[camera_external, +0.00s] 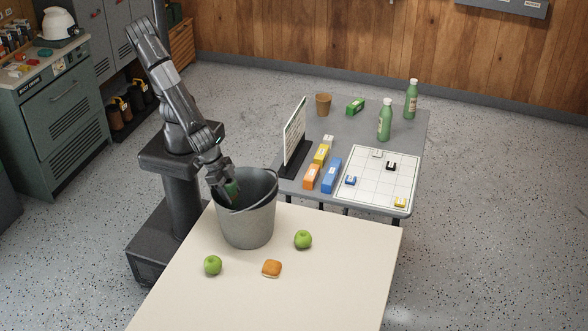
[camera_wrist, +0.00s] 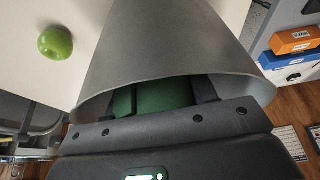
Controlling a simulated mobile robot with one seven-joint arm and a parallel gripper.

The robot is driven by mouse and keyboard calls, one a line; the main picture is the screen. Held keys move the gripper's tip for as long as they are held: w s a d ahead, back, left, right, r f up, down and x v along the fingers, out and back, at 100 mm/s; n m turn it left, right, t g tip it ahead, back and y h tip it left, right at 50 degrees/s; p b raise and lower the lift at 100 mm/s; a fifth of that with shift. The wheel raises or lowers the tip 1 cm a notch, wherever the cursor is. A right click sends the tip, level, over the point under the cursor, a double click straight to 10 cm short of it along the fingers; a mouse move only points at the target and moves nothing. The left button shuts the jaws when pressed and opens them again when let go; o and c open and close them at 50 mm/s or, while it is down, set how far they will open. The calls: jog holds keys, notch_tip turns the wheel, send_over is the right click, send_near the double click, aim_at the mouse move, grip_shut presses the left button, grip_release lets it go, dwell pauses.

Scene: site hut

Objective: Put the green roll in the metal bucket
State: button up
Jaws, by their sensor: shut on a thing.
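The metal bucket (camera_external: 247,222) stands upright on the cream table, near its back left corner. My gripper (camera_external: 232,190) reaches down into the bucket's mouth, and its fingers are partly hidden by the bucket wall. It is shut on the green roll (camera_external: 231,187), of which only a small part shows there. In the wrist view the green roll (camera_wrist: 165,96) is between my fingers, just inside the rim of the bucket (camera_wrist: 165,50). The lower part of the roll is hidden in the wrist view.

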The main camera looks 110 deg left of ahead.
jog(key=shift+f, duration=0.25)
jog(key=o, duration=1)
jog(key=shift+o, duration=0.2)
jog(key=shift+r, duration=0.15)
jog(key=shift+r, duration=0.25)
jog(key=v, duration=1.2)
jog(key=shift+r, duration=0.25)
jog(key=shift+w, duration=0.1)
